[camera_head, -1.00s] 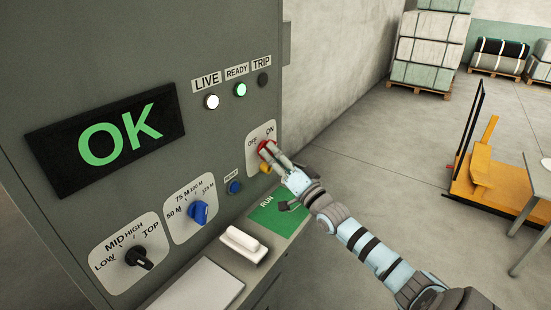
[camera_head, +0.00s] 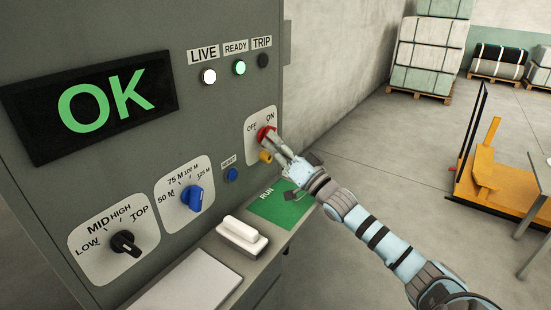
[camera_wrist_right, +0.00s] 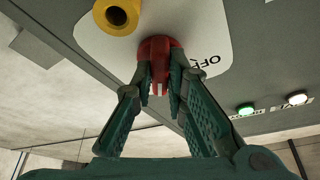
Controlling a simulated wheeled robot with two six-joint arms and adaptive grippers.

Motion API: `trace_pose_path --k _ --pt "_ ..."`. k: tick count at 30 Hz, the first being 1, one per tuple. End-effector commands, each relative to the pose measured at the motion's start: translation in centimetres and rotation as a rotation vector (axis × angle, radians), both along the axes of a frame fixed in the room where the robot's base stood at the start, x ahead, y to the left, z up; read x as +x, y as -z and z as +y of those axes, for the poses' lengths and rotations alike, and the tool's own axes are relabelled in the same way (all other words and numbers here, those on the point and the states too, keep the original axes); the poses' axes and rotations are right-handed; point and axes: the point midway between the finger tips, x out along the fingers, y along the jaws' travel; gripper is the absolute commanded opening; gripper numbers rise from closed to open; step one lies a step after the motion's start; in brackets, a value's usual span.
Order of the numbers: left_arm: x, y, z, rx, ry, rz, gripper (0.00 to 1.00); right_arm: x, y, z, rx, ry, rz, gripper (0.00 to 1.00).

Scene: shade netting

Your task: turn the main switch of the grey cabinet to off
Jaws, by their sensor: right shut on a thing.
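The grey cabinet (camera_head: 225,110) fills the left of the head view. Its main switch (camera_head: 265,132) is a red knob on a white plate marked OFF at left and ON at right. In the right wrist view the red knob (camera_wrist_right: 157,60) sits between the two fingers of my right gripper (camera_wrist_right: 160,85), which is shut on it. In the head view my right gripper (camera_head: 276,142) reaches the knob from the lower right and hides part of it. The knob's exact angle is hard to tell. My left gripper is not in view.
A yellow part (camera_head: 265,157) sticks out just below the switch, also in the wrist view (camera_wrist_right: 117,14). Blue and black selector knobs, a blue button (camera_head: 232,174) and a white handle (camera_head: 242,234) are nearby. An orange cart (camera_head: 490,185) stands right on open floor.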

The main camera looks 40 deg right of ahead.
Motion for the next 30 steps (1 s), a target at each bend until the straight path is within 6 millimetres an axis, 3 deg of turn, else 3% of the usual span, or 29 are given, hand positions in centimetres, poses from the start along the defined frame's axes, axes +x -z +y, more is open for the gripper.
trace_pose_path --k 1,6,19,30 --pt "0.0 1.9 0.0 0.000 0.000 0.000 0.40 0.0 0.9 0.0 -0.039 0.000 -0.016 0.00" --pt "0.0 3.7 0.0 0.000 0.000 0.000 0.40 0.1 0.6 -0.2 -0.190 0.001 -0.058 0.00" --pt "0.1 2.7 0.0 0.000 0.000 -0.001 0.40 0.2 0.1 -0.6 -0.581 0.000 -0.172 0.00" --pt "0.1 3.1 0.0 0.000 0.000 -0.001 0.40 0.3 0.1 -0.8 -0.915 0.002 -0.274 0.00"
